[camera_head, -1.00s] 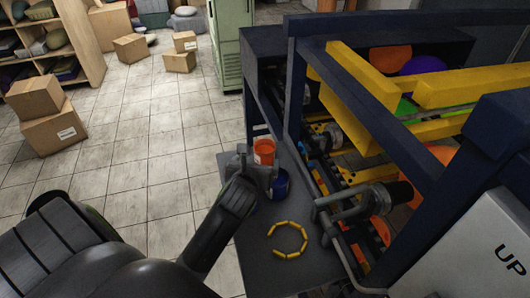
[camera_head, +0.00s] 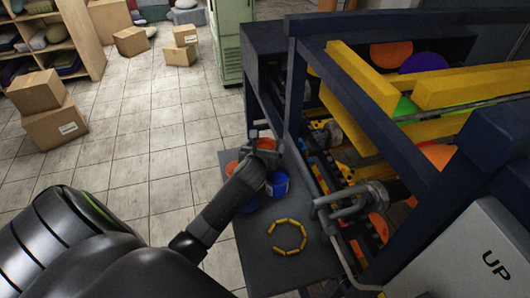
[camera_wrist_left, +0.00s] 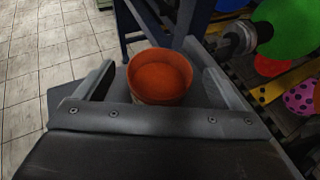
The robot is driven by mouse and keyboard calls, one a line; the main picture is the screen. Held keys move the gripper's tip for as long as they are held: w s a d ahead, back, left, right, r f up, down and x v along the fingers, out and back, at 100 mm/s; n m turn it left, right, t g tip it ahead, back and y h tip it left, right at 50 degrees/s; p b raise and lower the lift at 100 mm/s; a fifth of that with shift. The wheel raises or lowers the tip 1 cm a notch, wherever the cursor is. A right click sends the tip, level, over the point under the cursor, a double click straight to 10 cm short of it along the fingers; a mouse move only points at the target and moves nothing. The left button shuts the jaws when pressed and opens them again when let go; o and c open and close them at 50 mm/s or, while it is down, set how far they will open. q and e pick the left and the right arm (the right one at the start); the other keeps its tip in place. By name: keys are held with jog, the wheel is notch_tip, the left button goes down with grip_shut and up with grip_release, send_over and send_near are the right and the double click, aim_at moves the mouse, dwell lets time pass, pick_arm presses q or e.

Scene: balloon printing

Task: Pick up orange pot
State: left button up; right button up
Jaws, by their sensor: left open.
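An orange pot (camera_head: 266,144) stands near the back of the grey table, partly hidden by my left gripper (camera_head: 264,149). In the left wrist view the orange pot (camera_wrist_left: 160,76) shows its open round rim and empty-looking inside. It lies between the two spread fingers of my left gripper (camera_wrist_left: 157,80), with a gap visible on the right side. The gripper is open and not closed on the pot. My right gripper is not in view.
A second orange item (camera_head: 232,168) and a blue pot (camera_head: 277,184) sit close beside my left wrist. A ring of yellow pieces (camera_head: 288,237) lies on the grey table (camera_head: 262,270). The dark blue machine frame (camera_head: 293,95) borders the table on the right.

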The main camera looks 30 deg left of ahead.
aim_at(267, 141)
pick_arm(q)
jog(key=shift+p+x, duration=0.35)
jog(key=shift+x, duration=1.5)
jog(key=c, duration=1.2)
